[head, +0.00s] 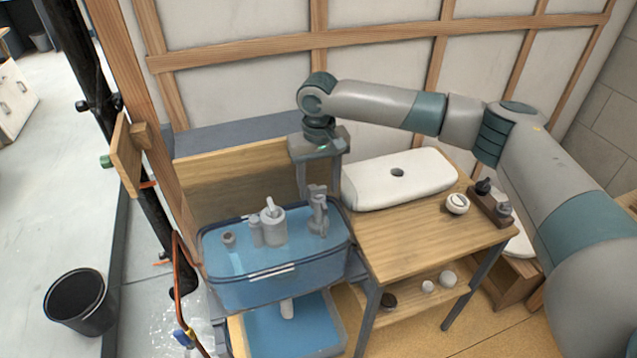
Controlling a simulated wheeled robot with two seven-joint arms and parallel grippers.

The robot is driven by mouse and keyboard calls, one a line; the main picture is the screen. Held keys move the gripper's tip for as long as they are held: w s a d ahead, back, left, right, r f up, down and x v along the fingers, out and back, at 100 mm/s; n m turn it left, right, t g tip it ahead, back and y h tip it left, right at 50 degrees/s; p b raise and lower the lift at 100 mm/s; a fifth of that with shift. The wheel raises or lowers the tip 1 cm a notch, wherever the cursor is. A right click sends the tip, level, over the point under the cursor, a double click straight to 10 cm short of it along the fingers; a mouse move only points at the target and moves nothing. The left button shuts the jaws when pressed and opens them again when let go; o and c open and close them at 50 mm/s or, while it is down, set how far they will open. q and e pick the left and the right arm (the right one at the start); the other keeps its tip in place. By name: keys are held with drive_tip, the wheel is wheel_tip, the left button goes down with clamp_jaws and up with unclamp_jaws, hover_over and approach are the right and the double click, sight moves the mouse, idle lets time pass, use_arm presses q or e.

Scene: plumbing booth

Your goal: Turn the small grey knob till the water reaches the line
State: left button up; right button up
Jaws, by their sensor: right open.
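A clear tub (341,258) with a dark rim holds blue water and stands on the left of the bench. White marks (265,273) cross its front wall; I cannot tell exactly how the water surface sits against them. Grey fittings stand in the tub: a small grey knob (229,239) at the left, a thicker body (272,227) with a lever in the middle, and a slim upright fitting (318,215) at the right. My right gripper (319,183) points down, open, just above the slim fitting, apart from the small knob. My left gripper is out of view.
A second tub (335,345) with blue water sits below. A white basin (420,172) lies on the wooden bench (400,235), with a round white part (457,204) and small dark-topped parts at the right. A black bucket (80,305) stands on the floor. Copper pipe (177,290) runs left of the tub.

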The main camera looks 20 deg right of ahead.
drive_tip(key=shift+c, duration=0.4)
drive_tip(key=c, duration=1)
drive_tip(key=n+p, duration=0.1)
drive_tip(key=p, duration=0.1)
drive_tip(key=n+p, duration=0.1)
drive_tip(key=p, duration=0.1)
drive_tip(key=shift+r+n, duration=0.3)
drive_tip(key=shift+d+f+n+p, duration=0.1)
drive_tip(key=shift+f+n+p, duration=0.1)
drive_tip(key=shift+n+p, duration=0.6)
drive_tip(key=o, duration=1.1)
drive_tip(key=shift+f, duration=0.1)
